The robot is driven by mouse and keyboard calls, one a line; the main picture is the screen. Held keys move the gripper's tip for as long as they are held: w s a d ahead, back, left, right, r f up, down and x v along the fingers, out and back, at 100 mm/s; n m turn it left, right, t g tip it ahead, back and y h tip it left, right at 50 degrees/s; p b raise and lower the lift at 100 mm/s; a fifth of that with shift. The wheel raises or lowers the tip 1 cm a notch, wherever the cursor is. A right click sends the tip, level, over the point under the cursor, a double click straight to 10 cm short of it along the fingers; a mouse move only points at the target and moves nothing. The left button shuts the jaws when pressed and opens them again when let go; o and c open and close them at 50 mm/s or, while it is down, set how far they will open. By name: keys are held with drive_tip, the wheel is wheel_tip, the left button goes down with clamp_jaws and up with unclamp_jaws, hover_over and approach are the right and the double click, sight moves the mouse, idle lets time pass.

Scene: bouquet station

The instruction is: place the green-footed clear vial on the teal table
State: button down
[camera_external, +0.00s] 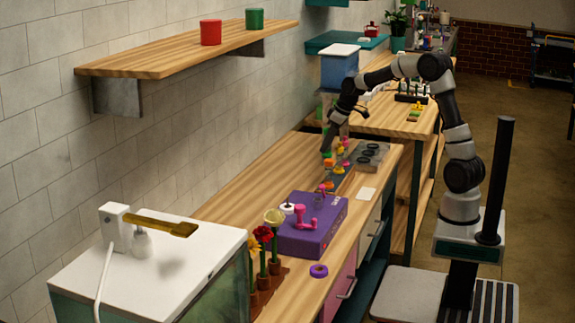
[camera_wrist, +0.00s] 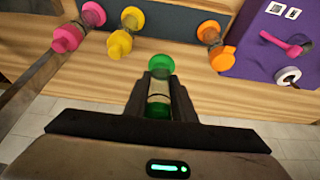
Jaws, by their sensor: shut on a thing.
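My gripper (camera_wrist: 159,84) is shut on a clear vial (camera_wrist: 158,92) with a green foot and a green top end. The vial stands up between the two dark fingers, which cover its sides. In the external view my gripper (camera_external: 328,146) is low over the wooden bench, and the held vial shows only as a small bit of green there. A teal tabletop (camera_external: 318,43) shows at the back, beyond the arm, partly hidden behind a blue box with a white lid.
Beside the held vial are pink (camera_wrist: 67,37), yellow (camera_wrist: 120,42) and orange (camera_wrist: 222,58) capped vials against a dark rack. A purple box (camera_external: 312,228) with a pink handle stands nearer on the bench. A wooden wall shelf (camera_external: 180,52) holds red and green cups.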

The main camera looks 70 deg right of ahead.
drive_tip(key=w+d+f+b, duration=0.1)
drive_tip(key=w+d+f, duration=0.1)
drive_tip(key=w+f, duration=0.45)
drive_tip(key=shift+s+d+f+b+x, duration=0.1)
drive_tip(key=shift+s+x, duration=0.1)
drive_tip(key=shift+x, duration=1.2)
drive_tip(key=shift+s+d+f+b+x, duration=0.1)
drive_tip(key=shift+s+x, duration=0.05)
drive_tip(key=shift+x, duration=1.25)
drive_tip(key=shift+s+f+b+x, duration=0.1)
drive_tip(key=shift+s+x, duration=0.1)
drive_tip(key=shift+x, duration=1.2)
drive_tip(key=shift+f, duration=0.2)
drive_tip(key=c, duration=1.5)
unclamp_jaws()
drive_tip(key=shift+r, duration=0.1)
